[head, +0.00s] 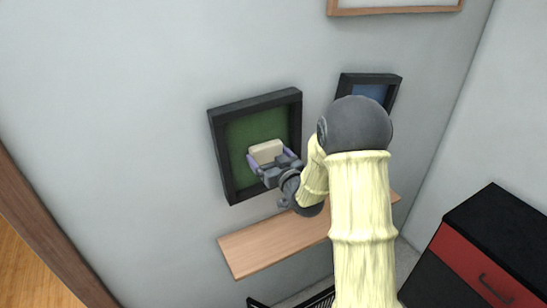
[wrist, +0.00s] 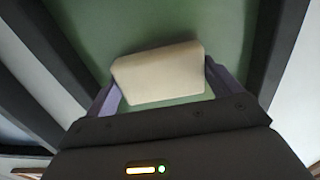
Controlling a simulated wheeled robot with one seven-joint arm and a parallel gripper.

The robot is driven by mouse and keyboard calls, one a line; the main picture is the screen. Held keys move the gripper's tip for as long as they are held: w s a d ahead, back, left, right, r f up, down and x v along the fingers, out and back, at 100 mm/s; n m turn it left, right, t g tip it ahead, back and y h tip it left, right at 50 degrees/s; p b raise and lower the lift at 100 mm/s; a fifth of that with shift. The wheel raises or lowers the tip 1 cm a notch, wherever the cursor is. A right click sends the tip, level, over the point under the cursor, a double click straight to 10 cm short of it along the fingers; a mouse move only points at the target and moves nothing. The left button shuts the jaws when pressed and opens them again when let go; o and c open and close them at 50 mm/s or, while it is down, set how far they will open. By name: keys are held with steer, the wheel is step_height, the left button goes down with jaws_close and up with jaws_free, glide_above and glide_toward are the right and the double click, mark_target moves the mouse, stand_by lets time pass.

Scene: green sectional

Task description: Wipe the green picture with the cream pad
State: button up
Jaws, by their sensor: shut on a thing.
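The green picture (head: 247,131) hangs on the wall in a deep black frame, left of my arm in the head view. Its green face (wrist: 220,28) fills the upper middle of the wrist view. My gripper (head: 270,158) is inside the frame's outline, in front of the picture's lower middle part. It is shut on the cream pad (head: 265,151), with a purple finger on each side. The pad also shows in the wrist view (wrist: 158,74), slightly tilted against the green behind it. I cannot tell whether the pad touches the picture. My gripper hides the picture's lower right part.
A wooden shelf (head: 265,246) juts from the wall just below the frame. A smaller black-framed blue picture (head: 371,92) hangs to the right, partly behind my arm. A black and red cabinet (head: 480,260) stands at lower right. The wall left of the picture is clear.

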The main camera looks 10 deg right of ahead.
mark_target(281, 150)
stand_by(0.3)
steer(key=shift+s+a+f+b, duration=0.1)
steer(key=shift+s+a+b, duration=0.2)
steer(key=shift+a+b, duration=0.45)
steer(key=shift+s+a+f+b, duration=0.1)
steer(key=shift+s+a+b, duration=0.2)
steer(key=shift+a, duration=0.85)
steer(key=shift+f+b, duration=0.1)
steer(key=shift+b, duration=0.4)
steer(key=shift+w+d+r, duration=0.1)
steer(key=shift+w+d, duration=0.1)
steer(key=shift+d, duration=0.45)
steer(key=shift+w+d+r, duration=0.15)
steer(key=shift+w+d, duration=0.1)
steer(key=shift+d, duration=0.45)
steer(key=shift+w+d+r, duration=0.1)
steer(key=shift+w+d, duration=0.1)
steer(key=shift+d, duration=0.45)
steer(key=shift+w+d+r, duration=0.1)
steer(key=shift+w+d, duration=0.1)
steer(key=shift+d, duration=0.4)
steer(key=shift+w+d+r, duration=0.15)
steer(key=shift+w+d, duration=0.1)
steer(key=shift+d, duration=0.4)
steer(key=shift+w+d+r, duration=0.1)
steer(key=shift+w+d, duration=0.1)
steer(key=shift+d, duration=0.4)
steer(key=shift+s, duration=0.1)
